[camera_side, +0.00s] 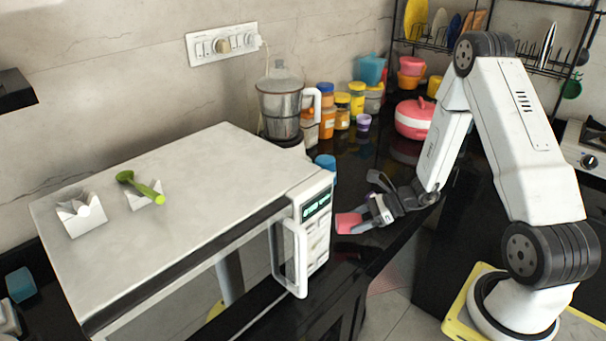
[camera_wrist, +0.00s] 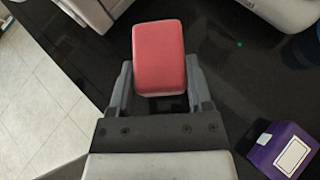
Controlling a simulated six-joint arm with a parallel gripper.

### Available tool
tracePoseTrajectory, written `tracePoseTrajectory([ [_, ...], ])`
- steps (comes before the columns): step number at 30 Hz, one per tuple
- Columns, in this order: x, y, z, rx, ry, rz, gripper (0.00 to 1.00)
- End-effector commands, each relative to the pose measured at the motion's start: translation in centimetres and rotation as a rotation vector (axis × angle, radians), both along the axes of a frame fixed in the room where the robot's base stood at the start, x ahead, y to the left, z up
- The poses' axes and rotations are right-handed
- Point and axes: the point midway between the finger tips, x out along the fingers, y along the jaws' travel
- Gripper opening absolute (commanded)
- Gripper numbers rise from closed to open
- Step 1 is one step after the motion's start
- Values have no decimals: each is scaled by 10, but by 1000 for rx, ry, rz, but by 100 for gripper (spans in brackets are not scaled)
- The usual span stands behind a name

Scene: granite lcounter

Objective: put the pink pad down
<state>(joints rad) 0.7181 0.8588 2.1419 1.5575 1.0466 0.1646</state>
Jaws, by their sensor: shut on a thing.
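The pink pad (camera_wrist: 159,57) is a small block with rounded edges, held between the two fingers of my gripper (camera_wrist: 160,88) in the wrist view. In the side view the pink pad (camera_side: 349,222) shows at the tip of my gripper (camera_side: 366,213), just right of the microwave's front. My gripper is shut on it. The pad is over the black counter (camera_side: 373,243); I cannot tell whether it touches the surface. Its underside is hidden.
The white microwave (camera_side: 190,190) stands to the left, with white holders and a green utensil (camera_side: 140,187) on top. A purple box (camera_wrist: 283,149) lies at lower right in the wrist view. Jars and a pink container (camera_side: 414,118) stand behind. The counter edge drops to a tiled floor (camera_wrist: 38,105).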

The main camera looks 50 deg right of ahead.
Motion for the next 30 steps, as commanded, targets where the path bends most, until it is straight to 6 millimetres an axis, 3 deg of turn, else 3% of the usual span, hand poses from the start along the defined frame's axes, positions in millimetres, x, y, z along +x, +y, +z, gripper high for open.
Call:
tracePoseTrajectory([
  [12, 0, 0, -31, 1, 1, 0, 0],
  [26, 0, 0, -35, 1, 1, 0, 0],
  [27, 0, 0, -34, -1, 1, 0, 77],
  [29, 0, 0, -34, 0, 1, 1, 96],
  [30, 0, 0, -34, 0, 1, 1, 100],
])
